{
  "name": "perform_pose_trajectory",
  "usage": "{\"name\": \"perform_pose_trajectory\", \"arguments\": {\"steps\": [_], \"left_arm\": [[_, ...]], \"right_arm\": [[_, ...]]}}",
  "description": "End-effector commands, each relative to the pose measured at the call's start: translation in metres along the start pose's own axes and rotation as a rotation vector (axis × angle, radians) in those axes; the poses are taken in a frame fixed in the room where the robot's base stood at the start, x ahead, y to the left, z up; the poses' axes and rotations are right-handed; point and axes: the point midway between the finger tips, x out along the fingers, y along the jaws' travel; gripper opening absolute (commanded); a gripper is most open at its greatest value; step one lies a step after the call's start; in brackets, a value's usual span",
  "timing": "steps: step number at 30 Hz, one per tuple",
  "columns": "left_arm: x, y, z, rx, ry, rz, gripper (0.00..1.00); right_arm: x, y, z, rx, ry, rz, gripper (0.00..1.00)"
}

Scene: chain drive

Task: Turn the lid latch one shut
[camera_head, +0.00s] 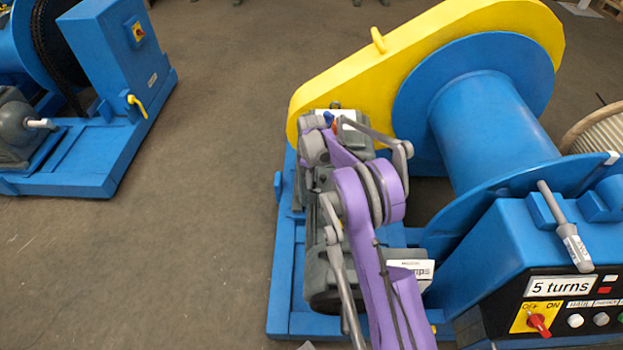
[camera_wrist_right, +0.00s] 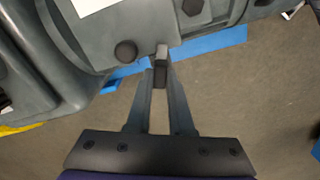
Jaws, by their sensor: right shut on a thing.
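In the right wrist view my right gripper (camera_wrist_right: 160,82) is closed on a small dark grey latch tab (camera_wrist_right: 162,52) at the edge of a grey housing (camera_wrist_right: 95,30). The tab sits between the two fingertips, which cover part of it. In the head view my purple right arm reaches over the grey motor unit (camera_head: 318,270) beside the yellow chain cover (camera_head: 400,62). My wrist hides the latch and fingertips there. My left gripper is not in view.
A blue drum (camera_head: 490,125) stands right of the motor unit. A blue control box (camera_head: 500,240) with a "5 turns" label and a red switch (camera_head: 538,322) is at the lower right. Another blue machine (camera_head: 110,60) stands at the far left. The floor between is clear.

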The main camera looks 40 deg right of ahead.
Motion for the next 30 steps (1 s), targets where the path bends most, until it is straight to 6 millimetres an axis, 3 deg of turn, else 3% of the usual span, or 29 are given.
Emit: {"name": "perform_pose_trajectory", "arguments": {"steps": [15,30], "left_arm": [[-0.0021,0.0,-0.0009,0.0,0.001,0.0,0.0],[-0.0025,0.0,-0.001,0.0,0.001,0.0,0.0]], "right_arm": [[-0.0004,-0.0014,0.0003,-0.345,0.0,0.001,0.0],[-0.0003,-0.0016,0.0004,-0.413,0.0,0.001,0.0]]}}
